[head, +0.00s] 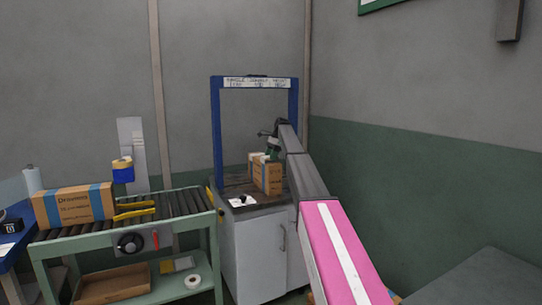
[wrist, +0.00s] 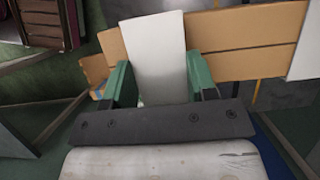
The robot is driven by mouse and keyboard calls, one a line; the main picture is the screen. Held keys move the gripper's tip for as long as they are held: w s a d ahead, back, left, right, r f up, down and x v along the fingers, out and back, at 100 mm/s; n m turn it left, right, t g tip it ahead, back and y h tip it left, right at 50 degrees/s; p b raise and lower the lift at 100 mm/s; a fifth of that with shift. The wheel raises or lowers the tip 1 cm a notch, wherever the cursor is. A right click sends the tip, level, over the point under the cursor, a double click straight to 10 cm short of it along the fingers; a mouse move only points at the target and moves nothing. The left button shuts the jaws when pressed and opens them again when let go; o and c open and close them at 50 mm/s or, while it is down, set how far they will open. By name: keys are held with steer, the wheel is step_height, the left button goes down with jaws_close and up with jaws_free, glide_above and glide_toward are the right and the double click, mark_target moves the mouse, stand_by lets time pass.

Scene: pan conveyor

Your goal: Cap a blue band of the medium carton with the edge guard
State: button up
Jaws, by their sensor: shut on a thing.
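My gripper (head: 272,152) is at the top of a brown carton (head: 268,177) that stands under the blue arch. In the wrist view its green fingers (wrist: 160,84) are shut on a flat white piece, which looks like the edge guard (wrist: 157,50). The piece stands out in front of the tan carton (wrist: 235,40); I cannot tell whether they touch. A small blue patch (wrist: 97,94) shows at the carton's left end. Another carton with blue bands (head: 76,206) lies on the roller conveyor at left. Which carton is the medium one is unclear.
Yellow-handled tools (head: 134,210) lie on the conveyor (head: 185,203). A white roll (head: 192,282) and an open box (head: 112,283) sit on the shelf below. Another white surface shows at the wrist view's right edge (wrist: 306,50).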

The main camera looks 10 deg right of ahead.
steer(key=shift+f, duration=0.45)
steer(key=o, duration=1)
steer(key=v, duration=1)
steer(key=shift+d+r, duration=0.1)
steer(key=shift+r, duration=0.25)
